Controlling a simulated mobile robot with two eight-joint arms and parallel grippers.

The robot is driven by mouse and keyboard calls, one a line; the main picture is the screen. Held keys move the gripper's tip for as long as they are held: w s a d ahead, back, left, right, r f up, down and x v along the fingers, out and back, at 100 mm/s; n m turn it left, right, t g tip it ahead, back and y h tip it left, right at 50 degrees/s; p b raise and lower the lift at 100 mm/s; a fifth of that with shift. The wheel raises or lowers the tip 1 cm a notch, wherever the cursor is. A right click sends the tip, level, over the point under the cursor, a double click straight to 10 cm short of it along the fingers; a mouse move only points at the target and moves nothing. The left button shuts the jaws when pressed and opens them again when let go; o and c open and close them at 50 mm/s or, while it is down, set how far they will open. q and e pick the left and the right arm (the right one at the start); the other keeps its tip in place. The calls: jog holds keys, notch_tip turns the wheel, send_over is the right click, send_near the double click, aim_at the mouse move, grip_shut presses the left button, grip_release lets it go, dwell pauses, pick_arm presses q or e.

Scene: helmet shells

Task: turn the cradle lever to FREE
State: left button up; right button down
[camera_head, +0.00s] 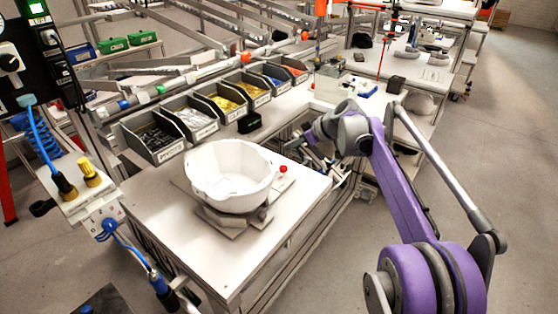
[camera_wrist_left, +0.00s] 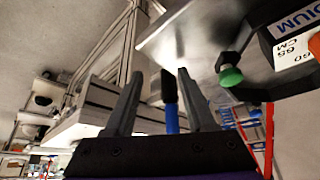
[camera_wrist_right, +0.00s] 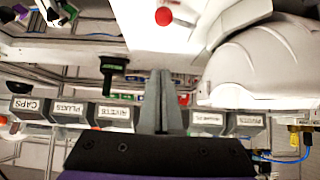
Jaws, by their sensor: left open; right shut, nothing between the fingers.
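The white helmet shell (camera_head: 230,174) sits open side up on the grey cradle (camera_head: 228,219) on the workbench. The cradle's red lever knob (camera_head: 283,169) stands at the shell's right side. In the right wrist view the red knob (camera_wrist_right: 163,16) is at the top and the shell (camera_wrist_right: 262,65) at the right. My right gripper (camera_head: 305,140) is just beyond the knob, apart from it; its fingers (camera_wrist_right: 160,74) are shut and empty. My left gripper (camera_wrist_left: 160,74) shows only in its wrist view, open, with a black-and-blue tool (camera_wrist_left: 170,100) showing between its fingers. The lever's markings are unreadable.
Labelled bins (camera_head: 190,120) line the back of the bench. A small black-and-green item (camera_head: 249,122) stands before them. A post with blue hoses (camera_head: 95,195) is at the left. The front of the benchtop (camera_head: 225,270) is clear.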

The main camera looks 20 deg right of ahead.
aim_at(282, 166)
pick_arm(q)
jog(key=shift+w+r, duration=0.1)
pick_arm(e)
jog(key=x, duration=1)
jog(key=shift+f, duration=0.15)
jog(key=shift+s+d+f, duration=0.25)
jog(key=shift+s+d, duration=0.15)
jog(key=shift+s, duration=0.05)
jog(key=shift+s+d+f, duration=0.3)
jog(key=shift+s+d, duration=0.1)
jog(key=shift+s, duration=0.1)
jog(key=shift+s+d+f, duration=0.2)
jog(key=shift+s+d, duration=0.1)
jog(key=shift+s, duration=0.25)
jog(key=shift+w, duration=0.1)
jog(key=shift+a, duration=0.1)
